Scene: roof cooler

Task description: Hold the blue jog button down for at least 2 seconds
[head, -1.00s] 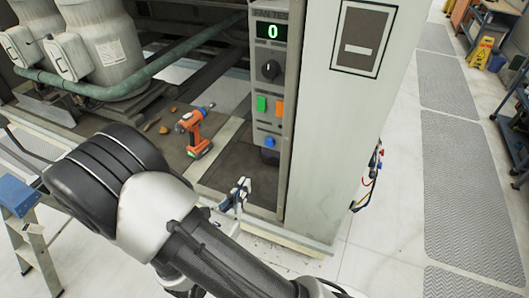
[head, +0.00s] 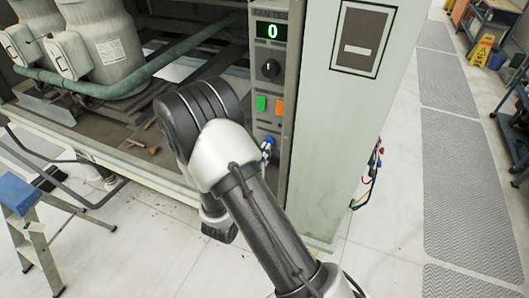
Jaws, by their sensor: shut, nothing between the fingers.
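The blue jog button (head: 269,140) is low on the grey fan test panel (head: 263,126), below the green button (head: 262,103) and the orange button (head: 279,107). My arm comes up from the bottom and covers most of my gripper. Only the tip of my gripper (head: 265,150) shows, shut, right at the blue button. Whether it touches or presses the button cannot be told. The panel's display (head: 272,31) reads 0, and a dark knob (head: 270,69) sits below it.
A pale cabinet wall (head: 335,140) stands right of the panel, with cables (head: 372,175) at its side. Pipes and grey motor housings (head: 105,50) fill the back left. A stepladder (head: 30,235) stands at the left.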

